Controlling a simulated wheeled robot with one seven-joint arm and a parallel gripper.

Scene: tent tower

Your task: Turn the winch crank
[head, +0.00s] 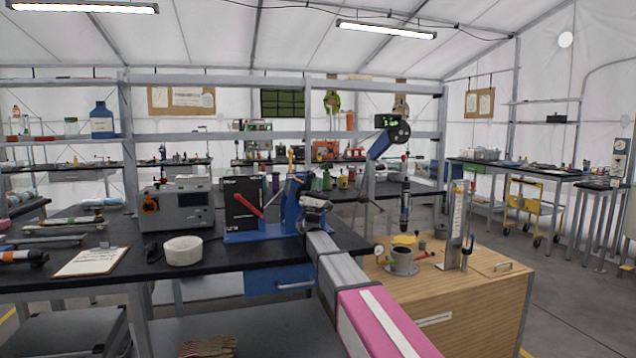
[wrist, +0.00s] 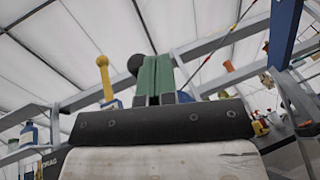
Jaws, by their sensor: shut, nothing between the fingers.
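A blue winch-like device (head: 294,198) stands on the black bench at the picture's middle. A slim yellow handle (head: 290,156) stands upright at its top, and a red lever (head: 248,205) slants at its left. I cannot tell for sure which is the crank. My gripper (head: 308,203) is just in front of the device, at its right side. In the wrist view the green fingers of my gripper (wrist: 157,72) are together and empty. The yellow handle with a round knob (wrist: 103,68) is left of them, apart in the picture. A black round knob shows behind the fingers.
A grey instrument box (head: 180,208), a white round container (head: 183,250) and a clipboard (head: 92,261) are to the left on the bench. A wooden cabinet (head: 465,310) with a cup and tools stands at the right. Open floor lies beyond it.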

